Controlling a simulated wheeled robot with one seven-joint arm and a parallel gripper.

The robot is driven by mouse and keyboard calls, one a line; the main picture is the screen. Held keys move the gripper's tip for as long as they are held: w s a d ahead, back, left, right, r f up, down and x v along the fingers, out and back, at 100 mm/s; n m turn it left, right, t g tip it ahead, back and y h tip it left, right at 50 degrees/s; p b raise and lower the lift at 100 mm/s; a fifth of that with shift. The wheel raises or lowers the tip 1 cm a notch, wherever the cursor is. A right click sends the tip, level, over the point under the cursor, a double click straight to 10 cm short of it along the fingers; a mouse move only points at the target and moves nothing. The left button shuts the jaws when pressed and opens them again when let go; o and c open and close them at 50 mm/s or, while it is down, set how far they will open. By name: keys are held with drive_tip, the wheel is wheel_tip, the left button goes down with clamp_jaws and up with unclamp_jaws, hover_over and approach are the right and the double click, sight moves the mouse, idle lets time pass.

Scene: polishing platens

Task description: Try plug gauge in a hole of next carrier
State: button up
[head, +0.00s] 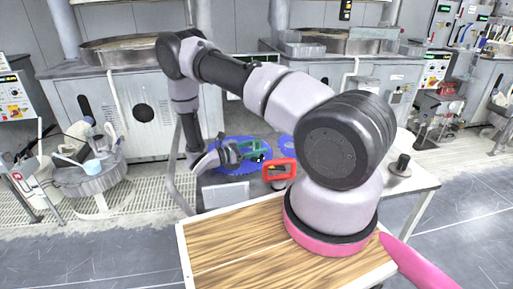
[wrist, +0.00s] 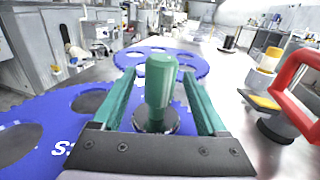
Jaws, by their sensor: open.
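In the wrist view the plug gauge (wrist: 160,82) is a green cylinder above a dark round base (wrist: 157,122). It stands roughly upright between the two green fingers of my gripper (wrist: 160,95), with a gap on each side. The gripper is open around it. A blue toothed carrier with large holes (wrist: 60,143) lies at left, and another blue carrier (wrist: 190,62) lies beyond the gauge. I cannot tell whether the base sits in a hole. In the head view my gripper (head: 255,150) is over the near carrier (head: 222,165), and the second carrier (head: 286,142) is partly hidden.
A red-handled tool (wrist: 303,75) stands close on the right; the head view shows it too (head: 279,169). A yellow-topped piece (wrist: 265,70) is behind it. A black spool-shaped part (head: 401,165) stands farther right on the table, with bare surface around it.

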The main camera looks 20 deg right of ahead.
wheel_tip(320, 180, up, 10)
drive_tip(key=shift+f, duration=0.15)
drive_tip(key=shift+s+r+m+g, duration=0.1)
drive_tip(key=shift+r+m+g, duration=0.2)
drive_tip(key=shift+r, duration=0.2)
drive_tip(key=s+a+r+m+t+y, duration=0.2)
drive_tip(key=s+r+m+y, duration=0.4)
drive_tip(key=r, duration=0.5)
drive_tip(key=s+a+r+m+t+y, duration=0.2)
drive_tip(key=s+a+r+m+y, duration=0.1)
drive_tip(key=s+r+m+y, duration=0.4)
drive_tip(key=s+a+r+m+t+y, duration=0.2)
drive_tip(key=s+r+m+y, duration=0.5)
drive_tip(key=r, duration=0.9)
drive_tip(key=shift+s+a+m+t, duration=0.3)
drive_tip(key=shift+s+a+m, duration=0.3)
drive_tip(key=shift+s+m, duration=0.65)
drive_tip(key=shift+d, duration=0.1)
